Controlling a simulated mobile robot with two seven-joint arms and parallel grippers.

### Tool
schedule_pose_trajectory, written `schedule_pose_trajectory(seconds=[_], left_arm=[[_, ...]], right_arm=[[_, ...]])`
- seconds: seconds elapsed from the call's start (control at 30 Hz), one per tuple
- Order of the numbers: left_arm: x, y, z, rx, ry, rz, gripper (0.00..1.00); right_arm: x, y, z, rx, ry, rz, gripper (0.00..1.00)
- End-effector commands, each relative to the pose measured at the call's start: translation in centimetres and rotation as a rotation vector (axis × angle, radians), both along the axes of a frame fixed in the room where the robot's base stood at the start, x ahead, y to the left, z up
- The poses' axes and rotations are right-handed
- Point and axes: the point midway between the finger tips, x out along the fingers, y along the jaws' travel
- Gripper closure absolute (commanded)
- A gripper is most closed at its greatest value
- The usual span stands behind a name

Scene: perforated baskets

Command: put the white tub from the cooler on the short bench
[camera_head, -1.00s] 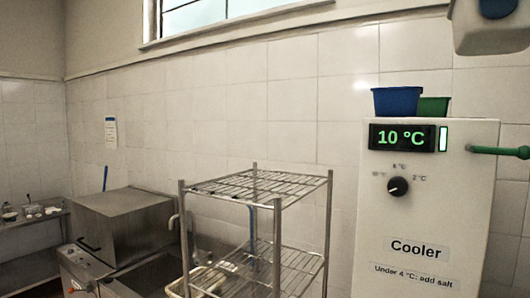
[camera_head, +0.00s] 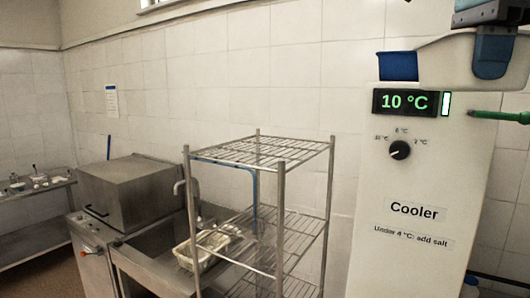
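The white tub (camera_head: 445,62) is at the top right, in front of the upper part of the cooler (camera_head: 415,190). My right gripper (camera_head: 494,52) comes in from above at the right edge. One blue finger lies over the tub's near wall; the other finger is hidden, and the gripper looks shut on the tub's rim. The cooler's display reads 10 °C. A steel bench (camera_head: 35,188) stands at the far left with small items on it; I cannot tell whether it is the short bench. My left gripper is not in view.
A blue tub (camera_head: 398,66) sits on top of the cooler. A green handle (camera_head: 500,116) sticks out at its right. A wire rack (camera_head: 262,150) with empty upper shelf stands left of the cooler. A steel sink (camera_head: 150,268) holding a basket (camera_head: 200,251) and a steel box (camera_head: 130,190) are further left.

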Motion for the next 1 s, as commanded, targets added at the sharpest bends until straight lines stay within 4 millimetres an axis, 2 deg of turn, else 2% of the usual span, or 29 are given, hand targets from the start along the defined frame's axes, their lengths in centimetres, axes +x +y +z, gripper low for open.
schedule_pose_trajectory(seconds=[0.03, 0.57, 0.9, 1.0], left_arm=[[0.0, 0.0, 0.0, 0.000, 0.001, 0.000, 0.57], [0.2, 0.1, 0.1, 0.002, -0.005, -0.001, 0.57], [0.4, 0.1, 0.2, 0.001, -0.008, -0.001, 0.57], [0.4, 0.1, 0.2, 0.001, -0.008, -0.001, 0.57]], right_arm=[[0.3, 0.0, -2.0, 0.001, 0.008, 0.053, 1.00], [3.1, 1.1, -21.5, 0.005, 0.008, 0.720, 1.00], [5.1, 1.7, -34.9, 0.006, 0.006, 1.177, 1.00], [5.6, 2.0, -38.2, 0.005, 0.004, 1.297, 1.00]])
